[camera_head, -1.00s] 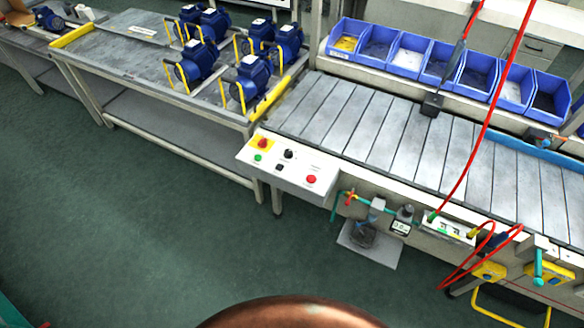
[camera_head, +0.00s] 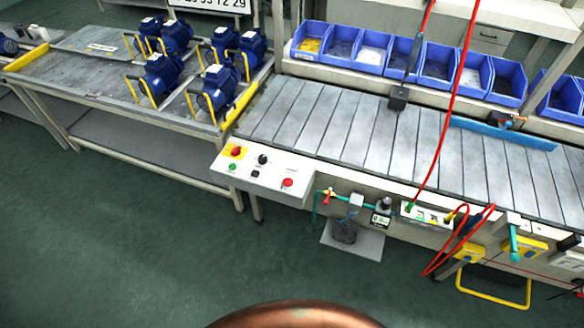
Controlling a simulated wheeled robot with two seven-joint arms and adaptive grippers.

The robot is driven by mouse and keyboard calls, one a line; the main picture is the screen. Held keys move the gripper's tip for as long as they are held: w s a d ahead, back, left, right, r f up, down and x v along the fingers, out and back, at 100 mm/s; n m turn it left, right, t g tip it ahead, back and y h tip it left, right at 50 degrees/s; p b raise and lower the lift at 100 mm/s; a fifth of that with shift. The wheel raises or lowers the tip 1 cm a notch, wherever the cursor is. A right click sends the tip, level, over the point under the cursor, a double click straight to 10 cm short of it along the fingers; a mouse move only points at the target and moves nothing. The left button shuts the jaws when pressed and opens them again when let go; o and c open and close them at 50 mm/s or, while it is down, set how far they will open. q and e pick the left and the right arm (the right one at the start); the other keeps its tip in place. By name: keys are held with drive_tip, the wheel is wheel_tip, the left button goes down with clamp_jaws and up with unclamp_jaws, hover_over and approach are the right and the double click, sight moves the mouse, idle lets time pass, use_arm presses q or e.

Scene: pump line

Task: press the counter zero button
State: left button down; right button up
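A white control panel (camera_head: 218,174) is fixed at the near left end of the slatted conveyor. It carries a red knob on a yellow plate (camera_head: 236,151), a green button (camera_head: 232,167), a black round knob (camera_head: 263,159), a small black square button (camera_head: 255,174) and a red button (camera_head: 288,183). The panel's labels are too small to read, so I cannot tell which one is the counter zero button. A white board with large black digits (camera_head: 208,4) is partly cut off at the top edge. Neither of my grippers is in view.
The conveyor (camera_head: 350,125) runs right from the panel, with blue bins (camera_head: 372,51) behind it. A table (camera_head: 95,90) with blue pumps (camera_head: 218,86) stands left. Red hoses (camera_head: 450,120) hang over the conveyor's front. Green floor (camera_head: 130,240) before the panel is clear.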

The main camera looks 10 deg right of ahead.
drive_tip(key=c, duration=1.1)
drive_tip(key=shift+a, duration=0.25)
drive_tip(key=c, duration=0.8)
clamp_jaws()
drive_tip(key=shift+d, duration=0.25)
